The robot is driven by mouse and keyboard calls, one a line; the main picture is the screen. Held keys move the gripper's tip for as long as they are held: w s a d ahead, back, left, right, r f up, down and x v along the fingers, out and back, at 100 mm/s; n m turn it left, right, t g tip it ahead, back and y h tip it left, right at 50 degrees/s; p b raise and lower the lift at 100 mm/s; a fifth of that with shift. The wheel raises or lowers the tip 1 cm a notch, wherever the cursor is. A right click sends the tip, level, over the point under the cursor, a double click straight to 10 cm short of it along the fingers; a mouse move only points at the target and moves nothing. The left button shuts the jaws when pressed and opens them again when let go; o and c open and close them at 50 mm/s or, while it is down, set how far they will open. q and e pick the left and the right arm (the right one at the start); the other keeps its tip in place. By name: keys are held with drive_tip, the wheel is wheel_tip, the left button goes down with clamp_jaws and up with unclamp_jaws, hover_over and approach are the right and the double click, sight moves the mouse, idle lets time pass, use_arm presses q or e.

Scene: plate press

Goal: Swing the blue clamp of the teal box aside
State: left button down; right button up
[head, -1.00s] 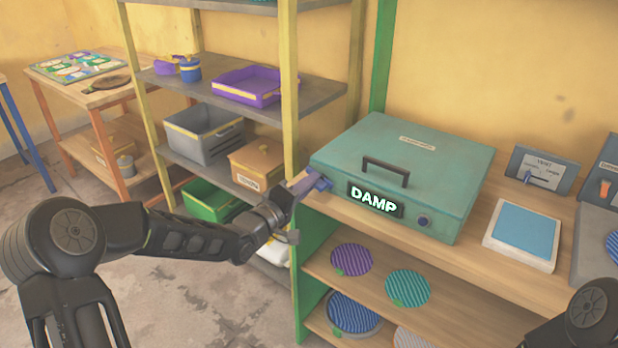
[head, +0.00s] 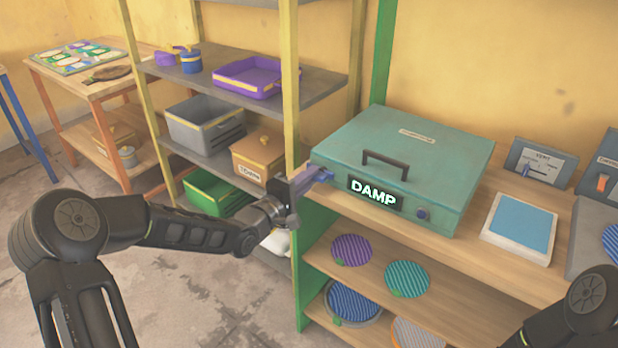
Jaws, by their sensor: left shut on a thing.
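The teal box (head: 440,165) stands closed on the wooden bench, with a dark handle on its lid and a lit DAMP sign (head: 374,195) on its front. The blue clamp (head: 319,174) shows at the box's front left corner. My left gripper (head: 304,181) is shut on the clamp; its fingers partly hide it. My right arm (head: 585,310) shows only at the lower right; its gripper is out of view.
A blue-topped pad (head: 521,227) and a VENT switch panel (head: 538,168) stand right of the box. Striped round plates (head: 407,279) lie on the shelf below. A yellow-posted rack (head: 290,90) stands close behind my left arm.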

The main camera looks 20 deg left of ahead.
use_arm(q)
drive_tip(key=c, duration=1.4)
unclamp_jaws()
drive_tip(key=shift+c, duration=0.2)
drive_tip(key=shift+s, duration=0.1)
drive_tip(key=v, duration=0.7)
drive_tip(key=shift+s, duration=0.3)
drive_tip(key=shift+a, duration=0.1)
